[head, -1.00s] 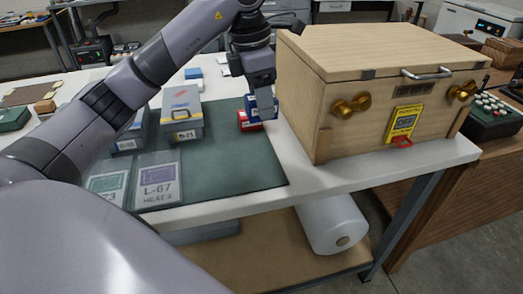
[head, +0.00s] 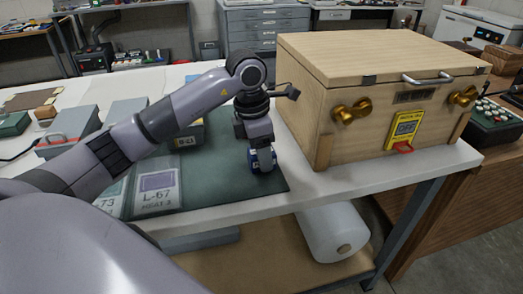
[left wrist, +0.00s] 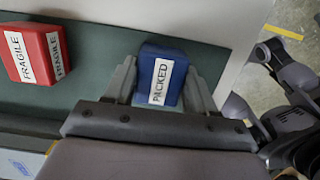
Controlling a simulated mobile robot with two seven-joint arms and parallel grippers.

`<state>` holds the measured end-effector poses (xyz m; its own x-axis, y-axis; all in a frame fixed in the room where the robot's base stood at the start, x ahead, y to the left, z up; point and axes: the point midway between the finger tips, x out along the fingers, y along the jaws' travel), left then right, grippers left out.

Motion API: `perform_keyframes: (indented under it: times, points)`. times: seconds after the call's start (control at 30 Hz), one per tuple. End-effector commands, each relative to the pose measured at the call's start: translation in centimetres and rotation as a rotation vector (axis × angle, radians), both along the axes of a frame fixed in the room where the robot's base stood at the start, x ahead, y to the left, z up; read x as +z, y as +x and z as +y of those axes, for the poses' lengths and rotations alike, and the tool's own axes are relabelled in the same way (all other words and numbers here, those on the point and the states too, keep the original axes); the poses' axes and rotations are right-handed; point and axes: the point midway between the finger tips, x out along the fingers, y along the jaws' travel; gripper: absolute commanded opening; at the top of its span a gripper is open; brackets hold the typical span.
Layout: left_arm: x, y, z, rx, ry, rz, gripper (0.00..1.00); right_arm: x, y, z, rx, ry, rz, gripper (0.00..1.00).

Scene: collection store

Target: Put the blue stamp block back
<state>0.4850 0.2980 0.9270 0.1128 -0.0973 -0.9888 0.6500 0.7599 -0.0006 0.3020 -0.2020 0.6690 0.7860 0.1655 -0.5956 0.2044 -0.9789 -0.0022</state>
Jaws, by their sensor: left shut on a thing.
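The blue stamp block (left wrist: 162,77), labelled "PACKED", is between the fingers of my left gripper (left wrist: 164,85), which is shut on it. In the head view, my left gripper (head: 262,163) holds the blue block over the green mat (head: 225,182), near its right front edge. I cannot tell whether the block touches the mat. A red block (left wrist: 34,55), labelled "FRAGILE", lies on the mat to the left in the left wrist view, apart from the gripper. My arm hides it in the head view. My right gripper is not in view.
A wooden chest (head: 375,95) with brass knobs and a yellow tag stands to the right of my left gripper. Grey boxes (head: 122,112) and labelled sleeves (head: 157,190) lie left of the gripper, partly behind my arm. The white table's front edge (head: 245,214) is close.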

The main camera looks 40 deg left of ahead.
Motion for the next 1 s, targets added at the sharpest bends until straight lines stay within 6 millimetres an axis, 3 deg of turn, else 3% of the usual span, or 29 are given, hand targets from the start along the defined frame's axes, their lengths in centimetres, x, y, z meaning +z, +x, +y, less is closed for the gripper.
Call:
perform_keyframes:
  times: [0.17,0.2,0.27,0.67,1.0]
  points:
    - [-0.4,0.0,0.0,0.0,0.0,0.0,0.36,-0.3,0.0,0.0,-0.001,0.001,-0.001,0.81]
    - [-0.3,0.0,0.0,0.0,0.0,0.0,0.65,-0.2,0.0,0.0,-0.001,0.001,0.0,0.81]
    - [-0.3,0.0,0.0,0.0,0.0,0.0,0.81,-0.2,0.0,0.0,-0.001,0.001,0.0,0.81]
    - [0.4,0.0,0.0,0.001,0.0,-0.001,0.81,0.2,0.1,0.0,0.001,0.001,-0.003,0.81]
    - [7.3,-0.7,0.7,0.002,0.0,-0.006,0.81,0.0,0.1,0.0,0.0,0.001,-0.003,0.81]
